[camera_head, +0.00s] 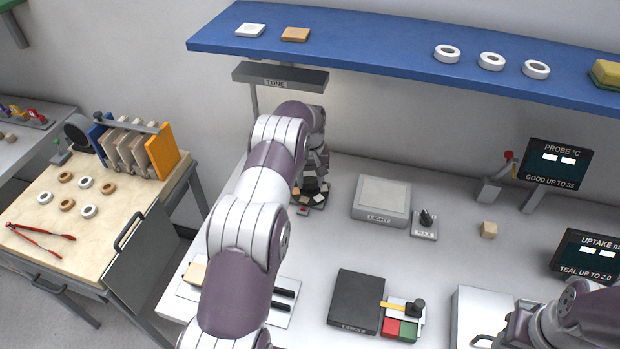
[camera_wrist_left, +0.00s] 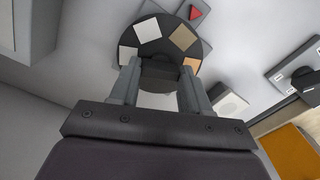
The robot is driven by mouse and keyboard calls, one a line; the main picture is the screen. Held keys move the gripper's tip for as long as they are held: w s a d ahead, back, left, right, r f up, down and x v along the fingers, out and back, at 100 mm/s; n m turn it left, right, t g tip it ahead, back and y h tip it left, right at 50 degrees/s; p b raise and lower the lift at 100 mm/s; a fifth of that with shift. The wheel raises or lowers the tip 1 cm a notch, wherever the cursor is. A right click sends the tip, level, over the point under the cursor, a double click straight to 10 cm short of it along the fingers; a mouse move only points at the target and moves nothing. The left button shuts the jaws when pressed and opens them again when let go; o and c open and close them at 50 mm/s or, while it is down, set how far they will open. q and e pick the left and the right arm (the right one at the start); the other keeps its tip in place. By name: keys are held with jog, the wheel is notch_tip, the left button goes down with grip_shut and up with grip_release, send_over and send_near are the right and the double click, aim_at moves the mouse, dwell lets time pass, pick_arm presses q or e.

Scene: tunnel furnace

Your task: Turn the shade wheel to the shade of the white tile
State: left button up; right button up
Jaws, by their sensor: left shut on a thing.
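The shade wheel (camera_head: 309,196) is a dark disc with pale, tan and brown patches, on the bench under the tone lamp. My left gripper (camera_wrist_left: 160,74) is shut on the wheel's dark middle part, which the fingers partly hide. A pale square tile (camera_wrist_left: 229,103) sits beside the right finger. Another white tile (camera_head: 250,30) lies on the blue shelf. My right gripper (camera_head: 508,327) is only partly in view at the lower right; its jaws cannot be made out.
The lamp bar marked TONE (camera_head: 280,77) hangs close to my left arm. A light box (camera_head: 382,200) and a knob (camera_head: 426,222) stand right of the wheel. The blue shelf (camera_head: 380,50) overhangs the back. Open bench lies between the light box and the black plate (camera_head: 356,302).

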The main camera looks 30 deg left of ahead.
aim_at(310, 182)
pick_arm(q)
jog(key=m, duration=0.6)
jog(key=shift+m, duration=0.3)
jog(key=m, duration=1)
jog(key=shift+m, duration=0.4)
jog(key=m, duration=0.5)
jog(key=shift+w, duration=0.1)
jog(key=o, duration=1.1)
jog(key=shift+c, duration=0.2)
jog(key=shift+r, duration=0.1)
notch_tip(310, 182, up, 8)
jog(key=p, duration=0.6)
jog(key=shift+f, duration=0.2)
